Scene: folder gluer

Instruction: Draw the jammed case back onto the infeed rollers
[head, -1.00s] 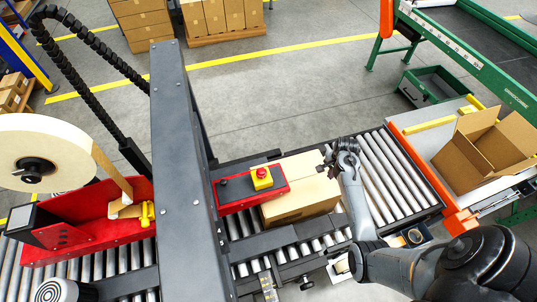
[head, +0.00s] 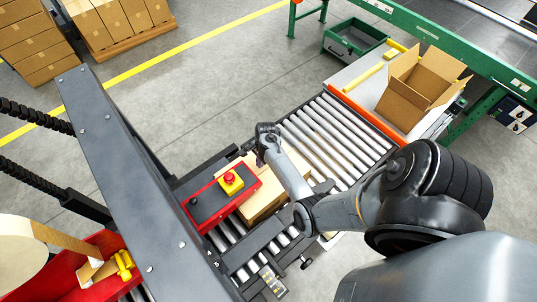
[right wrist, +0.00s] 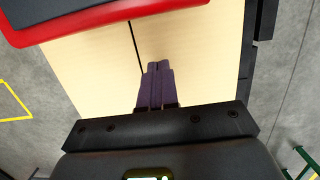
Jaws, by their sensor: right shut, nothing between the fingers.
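The jammed case (head: 267,187) is a closed tan carton on the rollers, partly under the red control panel (head: 222,197) of the machine. My right arm covers part of it in the head view. The case's top, with a dark centre seam, fills much of the right wrist view (right wrist: 92,65). My right gripper (head: 263,153) is at the case's far end in the head view. In the right wrist view its purple-grey fingers (right wrist: 158,70) are together and empty, over the case top near the seam. Contact cannot be told. My left gripper is not in view.
The infeed rollers (head: 335,140) to the right of the case are bare. An open carton (head: 415,85) stands on the table beyond an orange rail. The dark machine frame (head: 130,175) rises at left. A yellow button with a red cap (head: 230,180) sits on the panel.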

